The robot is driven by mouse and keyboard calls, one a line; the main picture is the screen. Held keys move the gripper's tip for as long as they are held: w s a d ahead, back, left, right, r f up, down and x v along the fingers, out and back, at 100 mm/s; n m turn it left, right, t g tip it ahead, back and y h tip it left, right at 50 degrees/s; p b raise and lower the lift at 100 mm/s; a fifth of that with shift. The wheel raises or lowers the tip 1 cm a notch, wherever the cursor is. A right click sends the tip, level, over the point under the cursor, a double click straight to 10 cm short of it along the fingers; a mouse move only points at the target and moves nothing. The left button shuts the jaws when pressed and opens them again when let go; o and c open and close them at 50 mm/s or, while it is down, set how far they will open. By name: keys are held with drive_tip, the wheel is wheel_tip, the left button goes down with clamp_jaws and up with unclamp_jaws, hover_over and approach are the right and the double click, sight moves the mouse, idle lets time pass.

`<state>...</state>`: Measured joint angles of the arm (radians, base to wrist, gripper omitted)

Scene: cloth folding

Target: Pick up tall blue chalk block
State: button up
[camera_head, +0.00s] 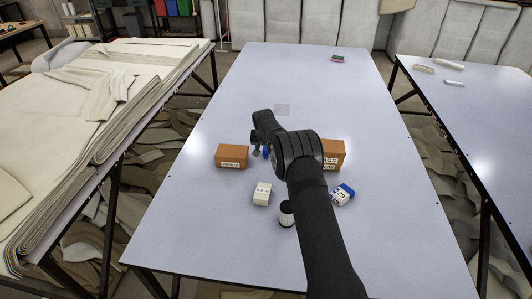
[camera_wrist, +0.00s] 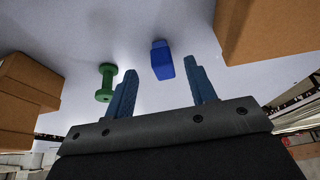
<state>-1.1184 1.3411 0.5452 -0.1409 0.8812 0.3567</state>
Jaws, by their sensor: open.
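The tall blue chalk block (camera_wrist: 162,61) stands on the pale table in the wrist view, just beyond the fingertips and roughly centred between them. A small patch of blue (camera_head: 265,153) shows beside my gripper in the head view, mostly hidden by my arm. My gripper (camera_wrist: 160,72) is open and empty, with one blue finger on either side of the block's line. In the head view my gripper (camera_head: 257,152) is low over the table between two brown boxes. I cannot tell whether the fingers touch the block.
A green spool (camera_wrist: 106,83) stands close to the left finger. Brown boxes stand left (camera_head: 231,156) and right (camera_head: 333,152). A white block (camera_head: 262,194), a blue-and-white box (camera_head: 343,195) and a black-and-white round item (camera_head: 286,214) stand nearer. The far table (camera_head: 285,70) is mostly clear.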

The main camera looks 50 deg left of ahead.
drive_tip(key=shift+x, duration=2.35)
drive_tip(key=shift+a, duration=0.1)
drive_tip(key=c, duration=1.1)
